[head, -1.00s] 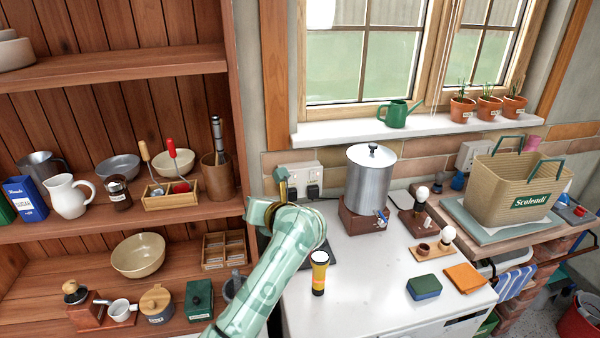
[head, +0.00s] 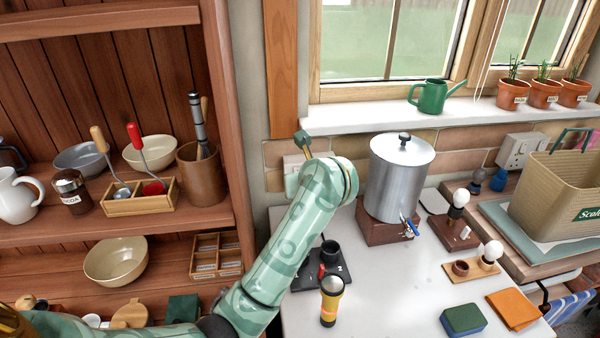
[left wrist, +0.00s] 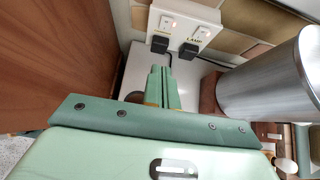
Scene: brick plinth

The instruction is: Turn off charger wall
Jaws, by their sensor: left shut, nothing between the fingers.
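A white double wall socket (left wrist: 185,28) shows at the top of the left wrist view. It has two switches with small red lights and a black plug under each: the left plug (left wrist: 160,44) and the right plug (left wrist: 188,51). "LAMP" is legible by the right switch; the left label is not clear. In the head view the socket (head: 291,163) is mostly hidden behind my left arm. My left gripper (head: 301,138) is in front of the wall there. Its fingers (left wrist: 160,85) are shut and empty, pointing toward the socket, apparently short of it. My right gripper is not in view.
The wooden shelf (head: 100,222) is close on the left. Another socket (head: 520,150) is farther right.

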